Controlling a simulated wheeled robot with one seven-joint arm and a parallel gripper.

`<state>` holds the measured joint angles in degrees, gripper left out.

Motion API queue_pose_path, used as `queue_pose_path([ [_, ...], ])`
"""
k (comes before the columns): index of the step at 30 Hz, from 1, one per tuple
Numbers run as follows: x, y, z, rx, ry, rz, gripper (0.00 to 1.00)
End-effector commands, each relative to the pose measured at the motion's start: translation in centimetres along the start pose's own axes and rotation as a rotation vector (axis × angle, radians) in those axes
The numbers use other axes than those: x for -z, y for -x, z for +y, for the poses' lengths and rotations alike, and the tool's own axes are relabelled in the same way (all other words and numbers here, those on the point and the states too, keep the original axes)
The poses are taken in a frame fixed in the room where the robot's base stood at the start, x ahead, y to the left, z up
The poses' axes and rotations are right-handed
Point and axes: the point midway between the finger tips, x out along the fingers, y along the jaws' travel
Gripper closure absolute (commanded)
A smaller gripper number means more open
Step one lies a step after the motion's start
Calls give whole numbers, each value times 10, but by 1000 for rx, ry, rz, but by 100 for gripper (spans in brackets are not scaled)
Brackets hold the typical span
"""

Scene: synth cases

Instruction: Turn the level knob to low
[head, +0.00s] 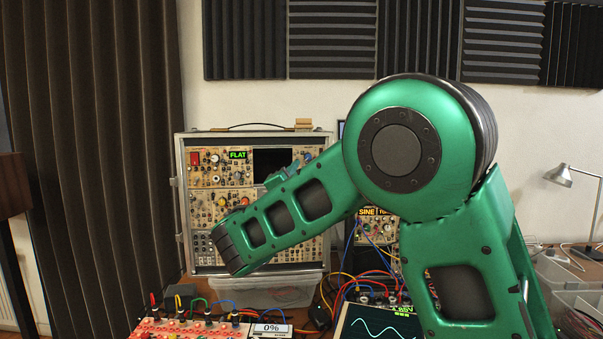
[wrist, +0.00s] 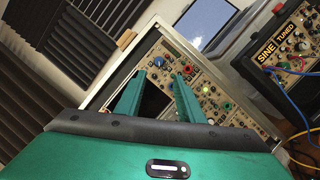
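The synth case (head: 181,200) stands upright at the back with a panel full of small knobs; it also shows in the wrist view (wrist: 97,88). The labels are too small to read, so I cannot tell which is the level knob. In the wrist view a blue knob (wrist: 159,62) shows just beyond and between my fingertips, with a red knob (wrist: 187,70) to its right and a green knob (wrist: 228,106) farther right. My gripper (wrist: 158,78) is open, its two green fingers apart with nothing between them. In the head view my arm hides most of it and part of the panel.
A green display (head: 238,155) on the panel reads FLAT. A smaller case with a SINE TUNED display (head: 376,211) stands to the right, with loose patch cables.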

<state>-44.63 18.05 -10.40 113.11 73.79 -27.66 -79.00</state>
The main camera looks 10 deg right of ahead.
Motion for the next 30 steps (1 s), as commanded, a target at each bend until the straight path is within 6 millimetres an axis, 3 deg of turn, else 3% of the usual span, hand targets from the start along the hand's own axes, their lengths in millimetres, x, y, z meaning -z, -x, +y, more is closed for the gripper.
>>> queue_pose_path([
  [6,1,19,0,0,0,1,65],
  [17,0,21,-1,2,-2,0,65],
  [20,-8,17,-10,28,-22,-6,65],
  [23,-29,7,-37,108,-89,-23,65],
  [27,-78,-4,-106,303,-260,-74,65],
  [30,-115,1,-161,464,-409,-129,65],
])
